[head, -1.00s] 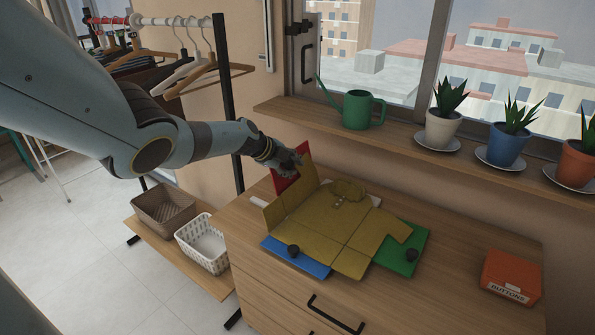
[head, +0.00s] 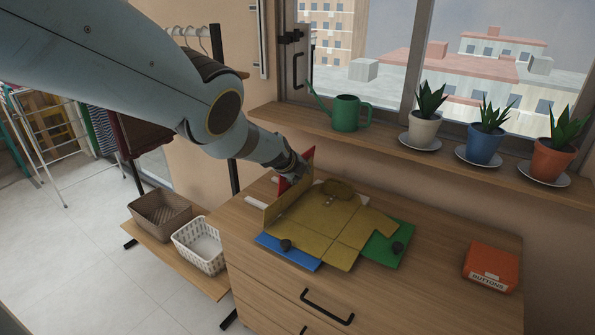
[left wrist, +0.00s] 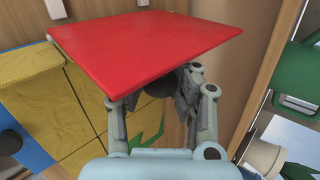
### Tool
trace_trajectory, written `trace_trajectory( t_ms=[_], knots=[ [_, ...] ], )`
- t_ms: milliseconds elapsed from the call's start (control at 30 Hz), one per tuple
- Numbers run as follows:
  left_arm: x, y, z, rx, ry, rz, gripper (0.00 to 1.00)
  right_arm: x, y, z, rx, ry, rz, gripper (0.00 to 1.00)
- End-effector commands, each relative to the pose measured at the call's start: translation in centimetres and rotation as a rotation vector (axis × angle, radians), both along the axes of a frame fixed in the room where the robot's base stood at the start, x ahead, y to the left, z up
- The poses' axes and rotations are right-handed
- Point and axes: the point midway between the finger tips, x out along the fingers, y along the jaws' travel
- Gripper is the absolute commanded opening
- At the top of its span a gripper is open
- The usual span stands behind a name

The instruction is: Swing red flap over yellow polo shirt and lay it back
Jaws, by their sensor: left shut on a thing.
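The yellow polo shirt (head: 322,220) lies spread on a folding board on the dresser top. The board's blue flap (head: 287,253) and green flap (head: 388,246) lie flat, each with a dark knob. The red flap (head: 309,159) stands raised at the shirt's back left, with part of the shirt lifted along it. My left gripper (head: 299,175) is shut on the red flap. In the left wrist view the red flap (left wrist: 150,45) fills the top, and its dark knob sits between the fingers (left wrist: 165,90). My right gripper is not in view.
An orange buttons box (head: 491,267) stands on the right of the dresser top (head: 440,240). A windowsill behind holds a green watering can (head: 346,113) and potted plants. Two baskets (head: 199,244) stand on a low shelf at left.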

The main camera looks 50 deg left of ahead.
Motion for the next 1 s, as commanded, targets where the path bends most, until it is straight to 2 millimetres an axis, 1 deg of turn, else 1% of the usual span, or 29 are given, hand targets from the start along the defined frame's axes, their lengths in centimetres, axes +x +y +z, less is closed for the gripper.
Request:
trace_trajectory(
  t_ms=[100,200,400,433,667,700,800,1000],
  knots=[
    [-0.1,-0.4,-0.3,0.001,0.009,-0.004,0.0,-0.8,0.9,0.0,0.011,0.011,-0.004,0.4],
    [-0.2,-0.5,-0.3,0.001,0.009,-0.005,0.0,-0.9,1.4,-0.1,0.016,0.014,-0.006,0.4],
    [-0.2,-0.5,-0.4,-0.001,0.011,-0.005,0.0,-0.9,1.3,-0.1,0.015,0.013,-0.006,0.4],
    [-0.2,-0.5,-0.4,-0.001,0.011,-0.005,0.21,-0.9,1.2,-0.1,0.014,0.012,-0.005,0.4],
    [-0.1,-0.4,-0.3,0.002,0.007,-0.004,0.52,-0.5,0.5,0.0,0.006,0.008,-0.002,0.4],
    [-0.1,-0.4,-0.3,0.002,0.007,-0.004,0.53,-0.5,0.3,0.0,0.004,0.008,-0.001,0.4],
    [-0.1,-0.3,-0.2,0.003,0.005,-0.004,0.53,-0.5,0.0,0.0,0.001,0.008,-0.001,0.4],
    [0.0,-0.3,-0.2,0.004,0.005,-0.003,0.53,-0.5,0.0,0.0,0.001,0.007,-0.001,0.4]
  ],
)
